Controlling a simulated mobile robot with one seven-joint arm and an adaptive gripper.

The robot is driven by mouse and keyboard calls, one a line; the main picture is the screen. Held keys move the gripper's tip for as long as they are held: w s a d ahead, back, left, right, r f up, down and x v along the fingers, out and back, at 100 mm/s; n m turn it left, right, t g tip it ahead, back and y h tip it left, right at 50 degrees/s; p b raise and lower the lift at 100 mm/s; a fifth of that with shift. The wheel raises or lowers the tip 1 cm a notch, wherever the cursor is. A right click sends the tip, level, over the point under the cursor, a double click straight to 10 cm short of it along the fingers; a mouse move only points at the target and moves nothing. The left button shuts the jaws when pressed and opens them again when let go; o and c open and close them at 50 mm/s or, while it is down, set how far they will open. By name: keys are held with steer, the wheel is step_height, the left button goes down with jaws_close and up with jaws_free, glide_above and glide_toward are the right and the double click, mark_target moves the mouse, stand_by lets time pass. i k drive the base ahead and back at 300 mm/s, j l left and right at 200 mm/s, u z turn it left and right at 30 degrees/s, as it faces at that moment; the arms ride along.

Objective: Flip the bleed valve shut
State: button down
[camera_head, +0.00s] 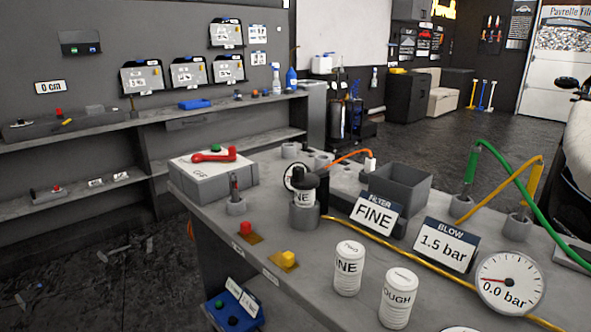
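No part is legibly marked as the bleed valve, so I cannot tell which one it is. A red lever (213,156) lies roughly level on top of a pale grey box (199,182) at the left end of the bench, beside a small green knob. A round gauge (510,283) at the front right reads 0.0 bar. My gripper is not in view.
The grey bench (437,284) also holds FINE (348,269) and ROUGH (397,299) canisters, a FILTER FINE sign (376,213), a BLOW 1.5 bar sign (445,246) and an open grey bin (400,186). A yellow hose (430,271) runs across it. Green and orange hoses arch at right.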

mark_target(288, 257)
steer(key=j+z, duration=0.25)
steer(key=j, duration=0.5)
steer(key=j+z, duration=0.25)
steer(key=j, duration=0.5)
